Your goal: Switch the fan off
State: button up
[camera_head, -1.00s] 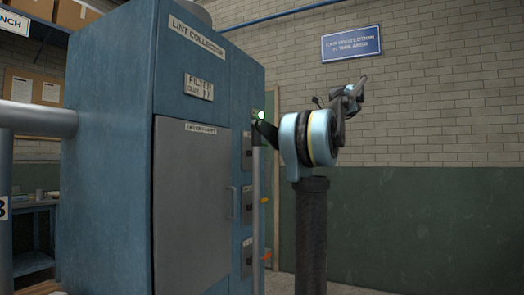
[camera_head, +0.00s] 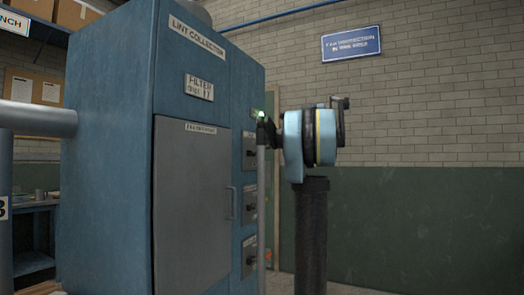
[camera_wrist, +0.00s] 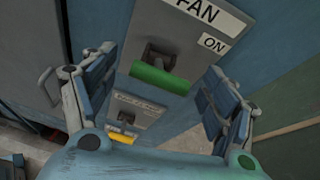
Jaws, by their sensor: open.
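In the wrist view the fan switch has a grey plate (camera_wrist: 175,30) marked FAN, with a small ON label (camera_wrist: 212,43) at its right. Its lever ends in a green handle (camera_wrist: 160,78). My gripper (camera_wrist: 160,64) is open, with one finger on each side of the green handle in the picture. Nothing is between the fingers that I can see held, and contact with the handle cannot be told. In the head view my arm stands beside the blue lint collector (camera_head: 110,150), and its joint hides part of what lies behind; the fingers are not clear there.
The head view shows several switch boxes (camera_head: 249,205) on the cabinet's right side and a grey door (camera_head: 190,205) with a handle. A brick wall (camera_head: 440,110) stands behind.

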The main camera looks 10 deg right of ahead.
jog(key=shift+x, duration=0.95)
jog(key=c, duration=1.5)
jog(key=shift+c, duration=0.2)
